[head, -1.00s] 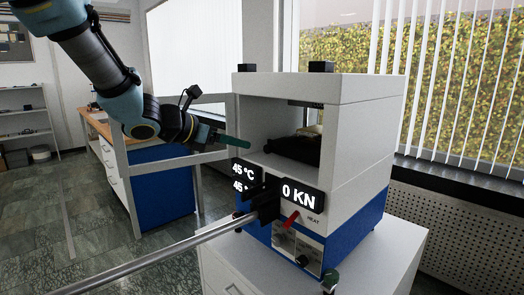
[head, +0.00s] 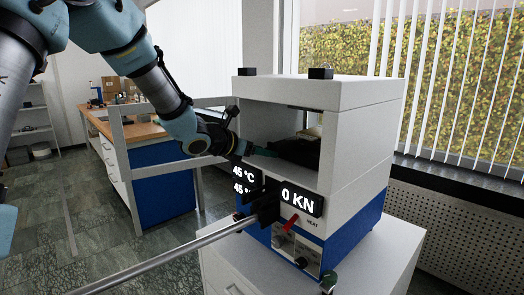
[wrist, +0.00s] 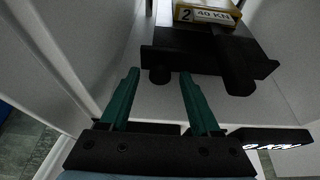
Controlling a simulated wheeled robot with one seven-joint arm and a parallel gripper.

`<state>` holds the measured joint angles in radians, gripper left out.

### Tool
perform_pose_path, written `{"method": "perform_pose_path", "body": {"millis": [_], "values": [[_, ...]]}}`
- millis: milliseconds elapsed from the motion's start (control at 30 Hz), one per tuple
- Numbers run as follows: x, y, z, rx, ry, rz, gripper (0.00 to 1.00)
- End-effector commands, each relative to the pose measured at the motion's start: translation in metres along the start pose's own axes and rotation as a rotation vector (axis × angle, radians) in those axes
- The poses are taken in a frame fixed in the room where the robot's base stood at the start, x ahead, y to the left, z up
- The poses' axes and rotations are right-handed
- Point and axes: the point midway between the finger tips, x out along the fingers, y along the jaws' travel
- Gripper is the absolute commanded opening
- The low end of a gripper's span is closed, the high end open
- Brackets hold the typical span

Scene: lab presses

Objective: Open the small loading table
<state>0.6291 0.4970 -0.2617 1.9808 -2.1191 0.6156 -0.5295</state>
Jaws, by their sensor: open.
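The small loading table (head: 294,152) is the dark plate inside the press opening. In the wrist view it is a black slab (wrist: 200,58) with a stub at the near left and a longer lug at the near right. A pale block with a yellow label reading "2 40 KN" (wrist: 208,14) sits on it. My gripper (head: 266,152) is at the press's open front, its green fingertips close to the table's near side. In the wrist view the gripper (wrist: 161,75) is open and empty. Its fingers are apart, just short of the table's near edge; contact cannot be told.
The press (head: 350,130) has white walls around the opening and a blue base. Displays (head: 301,199) and a long metal lever (head: 160,258) stand at its front, below my gripper. A workbench (head: 160,165) is behind at the left.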

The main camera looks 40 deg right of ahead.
Motion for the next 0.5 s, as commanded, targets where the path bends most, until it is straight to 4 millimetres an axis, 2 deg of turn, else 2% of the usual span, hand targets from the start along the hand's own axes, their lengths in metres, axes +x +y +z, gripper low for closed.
{"method": "perform_pose_path", "body": {"millis": [100,500], "values": [[-0.0002,0.0001,-0.0001,0.0,0.0,0.0,0.64],[-0.0005,0.0001,0.0,0.0,0.0,0.0,0.19]]}}
